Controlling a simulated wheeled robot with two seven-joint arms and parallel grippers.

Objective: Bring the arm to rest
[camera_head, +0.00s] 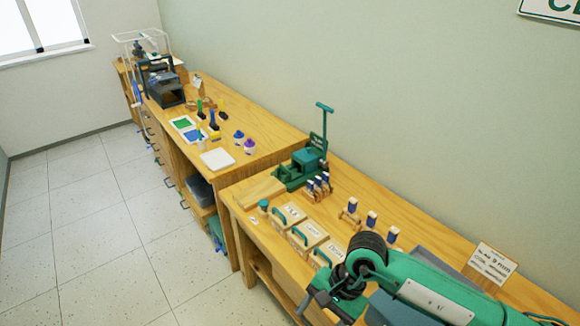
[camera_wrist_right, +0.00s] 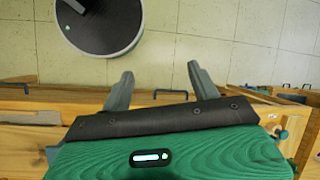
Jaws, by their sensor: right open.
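My right arm comes in from the lower right of the head view, bent over the near end of the workbench (camera_head: 400,213). The arm's dark wrist hides part of the bench front. In the right wrist view, my right gripper (camera_wrist_right: 159,82) has its two grey fingers spread wide. Nothing is between them; floor and the bench front with its drawer handles show beyond. In the head view the finger ends are small and partly hidden by the wrist. My left gripper is not in view.
Lidded wooden boxes with green handles (camera_head: 301,236) stand close to my right wrist. Small blue-topped stamps (camera_head: 371,219), a green lever machine (camera_head: 306,165) and a sign card (camera_head: 492,263) are on the bench. The tiled floor (camera_head: 90,220) at left is clear.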

